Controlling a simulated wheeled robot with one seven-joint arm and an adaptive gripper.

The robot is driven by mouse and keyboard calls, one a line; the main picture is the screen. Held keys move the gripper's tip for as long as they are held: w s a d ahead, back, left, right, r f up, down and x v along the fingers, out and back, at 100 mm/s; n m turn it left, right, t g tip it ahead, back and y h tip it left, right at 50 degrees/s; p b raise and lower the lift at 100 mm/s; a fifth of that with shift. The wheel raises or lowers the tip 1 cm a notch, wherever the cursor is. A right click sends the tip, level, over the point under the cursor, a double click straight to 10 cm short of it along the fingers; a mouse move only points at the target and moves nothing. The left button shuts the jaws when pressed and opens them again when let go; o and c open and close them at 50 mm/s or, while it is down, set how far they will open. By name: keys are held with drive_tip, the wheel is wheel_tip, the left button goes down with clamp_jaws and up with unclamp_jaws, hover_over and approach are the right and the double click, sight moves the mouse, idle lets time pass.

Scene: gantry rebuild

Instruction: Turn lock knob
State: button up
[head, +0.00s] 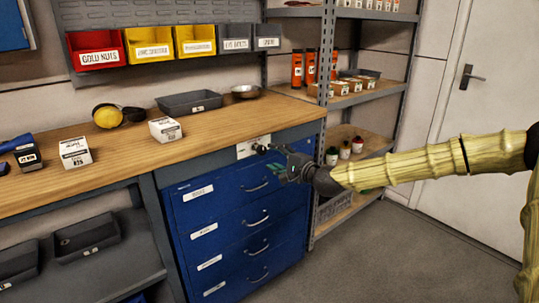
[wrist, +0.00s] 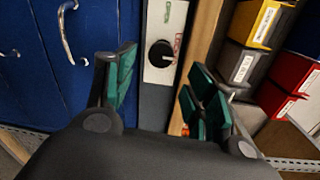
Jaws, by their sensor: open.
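The lock knob (wrist: 161,53) is a round black knob on a pale plate (wrist: 163,17) with small green and red labels, seen in the wrist view. In the head view the plate (head: 245,149) sits on the grey frame above the blue drawers, and the knob is small there, close to my gripper's tips. My gripper (wrist: 155,88) is open and empty, its green-padded fingers on either side of the knob's line in the picture. The knob shows between the fingers and beyond them; I see no contact. My gripper also shows in the head view (head: 276,164), in front of the cabinet.
A blue drawer cabinet (head: 240,220) with handles stands under the wooden workbench (head: 215,130). A grey tray (head: 189,103), white boxes and yellow earmuffs lie on the bench. A metal shelf (head: 365,93) stands right of it. The floor (head: 390,255) in front is clear.

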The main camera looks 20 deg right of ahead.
drive_tip(key=shift+v, duration=2.6)
drive_tip(key=shift+d, duration=0.1)
drive_tip(key=s+a+f+n+g, duration=0.25)
drive_tip(key=s+a+f, duration=0.3)
drive_tip(key=f, duration=0.45)
drive_tip(key=s+a+f+n+g, duration=0.25)
drive_tip(key=s+a+f, duration=0.3)
drive_tip(key=f, duration=0.45)
drive_tip(key=s+a+f+n+g, duration=0.2)
drive_tip(key=s+a+f+g, duration=0.3)
drive_tip(key=f, duration=0.6)
drive_tip(key=s+f+n+g+h, duration=0.2)
drive_tip(key=s+f+n, duration=0.1)
drive_tip(key=s+f, duration=0.8)
drive_tip(key=s+d+f+n+g+h, duration=0.1)
drive_tip(key=s+d+f+n, duration=0.1)
drive_tip(key=s, duration=0.6)
drive_tip(key=s+d+f+n+g+h, duration=0.1)
drive_tip(key=s+d+f+n+g, duration=0.1)
drive_tip(key=s, duration=0.6)
drive_tip(key=s+d+f+n+g+h, duration=0.1)
drive_tip(key=s+d+f+h, duration=0.15)
drive_tip(key=s, duration=0.55)
wheel_tip(320, 180, up, 20)
drive_tip(key=p, duration=1.9)
drive_tip(key=shift+s+n+y, duration=0.2)
drive_tip(key=shift+n+y, duration=0.1)
drive_tip(key=shift+y, duration=0.05)
